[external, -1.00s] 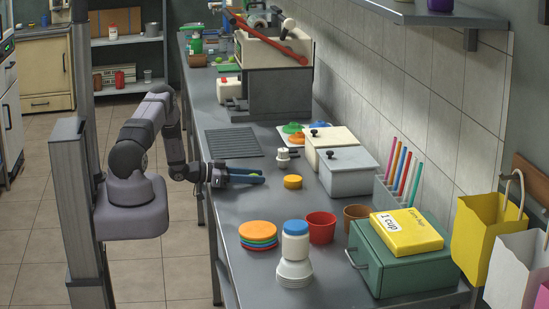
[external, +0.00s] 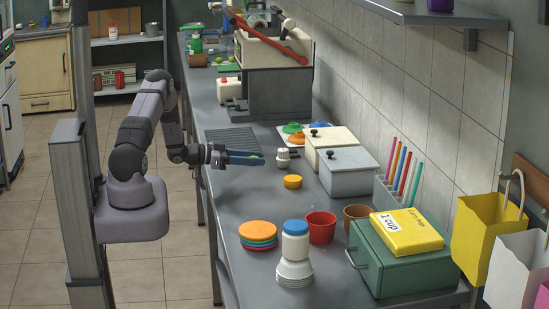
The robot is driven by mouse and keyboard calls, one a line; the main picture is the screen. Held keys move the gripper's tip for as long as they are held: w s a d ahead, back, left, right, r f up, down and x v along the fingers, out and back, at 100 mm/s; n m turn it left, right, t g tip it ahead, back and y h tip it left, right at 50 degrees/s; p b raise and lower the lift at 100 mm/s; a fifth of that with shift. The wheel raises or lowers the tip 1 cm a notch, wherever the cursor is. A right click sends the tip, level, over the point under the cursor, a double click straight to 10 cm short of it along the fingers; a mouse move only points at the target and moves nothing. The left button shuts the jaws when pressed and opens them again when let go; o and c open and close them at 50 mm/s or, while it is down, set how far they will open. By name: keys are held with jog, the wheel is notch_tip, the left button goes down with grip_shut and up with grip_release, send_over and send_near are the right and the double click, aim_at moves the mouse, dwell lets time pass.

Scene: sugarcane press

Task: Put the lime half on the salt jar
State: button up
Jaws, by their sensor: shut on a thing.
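My gripper (external: 252,158) reaches in from the left over the counter, its blue fingers pointing right. It is shut on the lime half, a small yellow-green piece (external: 257,155) mostly hidden between the fingers, held above the counter. No jar has a readable salt label. A small white jar-like thing (external: 284,160) stands just right of the fingertips. A white jar with a blue lid (external: 295,242) stands nearer the front on stacked white dishes. I cannot tell which is the salt jar.
A yellow disc (external: 292,182) lies right of the gripper. Pale lidded bins (external: 347,178) stand along the wall. Stacked coloured discs (external: 258,235), a red cup (external: 320,228) and a green box (external: 400,265) occupy the front. The counter left of the yellow disc is clear.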

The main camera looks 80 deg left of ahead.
jog(key=shift+r, duration=1.85)
